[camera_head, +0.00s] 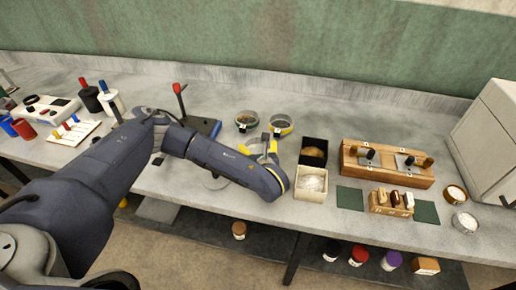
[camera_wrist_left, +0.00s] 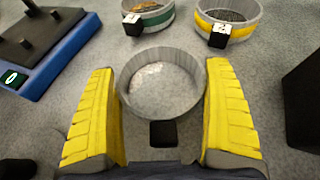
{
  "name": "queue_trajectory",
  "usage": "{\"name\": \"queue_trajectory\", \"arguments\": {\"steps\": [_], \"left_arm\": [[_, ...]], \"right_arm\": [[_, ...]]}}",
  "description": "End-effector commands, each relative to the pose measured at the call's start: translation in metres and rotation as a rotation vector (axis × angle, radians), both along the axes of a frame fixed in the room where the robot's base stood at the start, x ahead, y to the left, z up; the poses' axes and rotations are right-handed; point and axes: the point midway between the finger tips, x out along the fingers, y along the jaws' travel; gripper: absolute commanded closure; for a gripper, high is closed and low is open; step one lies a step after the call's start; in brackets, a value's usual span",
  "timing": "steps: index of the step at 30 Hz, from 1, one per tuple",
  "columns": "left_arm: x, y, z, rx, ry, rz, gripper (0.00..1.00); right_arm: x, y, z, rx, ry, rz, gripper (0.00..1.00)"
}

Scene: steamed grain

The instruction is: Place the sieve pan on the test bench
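The sieve pan is a round, shallow metal dish with a black tab. In the left wrist view the sieve pan (camera_wrist_left: 163,103) sits between the two yellow fingers of my left gripper (camera_wrist_left: 160,95), its tab towards the wrist. Its rim meets the fingers on both sides, so the gripper looks shut on it. Whether the pan rests on the bench or hangs just above is hard to tell. In the head view my left gripper (camera_head: 264,152) is over the middle of the grey test bench (camera_head: 330,100), and the wrist partly hides the pan. My right gripper is out of view.
Two banded sieves, green (camera_wrist_left: 152,20) and yellow (camera_wrist_left: 238,30), stand just beyond the pan. A blue device (camera_wrist_left: 45,55) is to the left. A black box (camera_head: 314,146) and a pale box (camera_head: 310,188) stand to the right, near a wooden rack (camera_head: 350,160).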

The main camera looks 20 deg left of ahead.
Motion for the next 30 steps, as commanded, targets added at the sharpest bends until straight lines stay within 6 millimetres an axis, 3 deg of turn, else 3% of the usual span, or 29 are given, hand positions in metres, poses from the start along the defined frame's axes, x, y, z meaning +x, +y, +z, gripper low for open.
{"name": "queue_trajectory", "arguments": {"steps": [3, 14, 30], "left_arm": [[0.0, 0.0, 0.001, 0.0, -0.001, 0.0, 0.0], [-0.001, -0.001, 0.004, -0.001, -0.002, -0.001, 0.0], [-0.053, -0.028, 0.024, -0.004, 0.005, -0.001, 0.0]], "right_arm": [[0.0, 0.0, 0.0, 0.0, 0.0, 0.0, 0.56], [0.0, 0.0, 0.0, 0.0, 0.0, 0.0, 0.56], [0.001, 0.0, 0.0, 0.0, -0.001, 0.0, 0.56]]}}
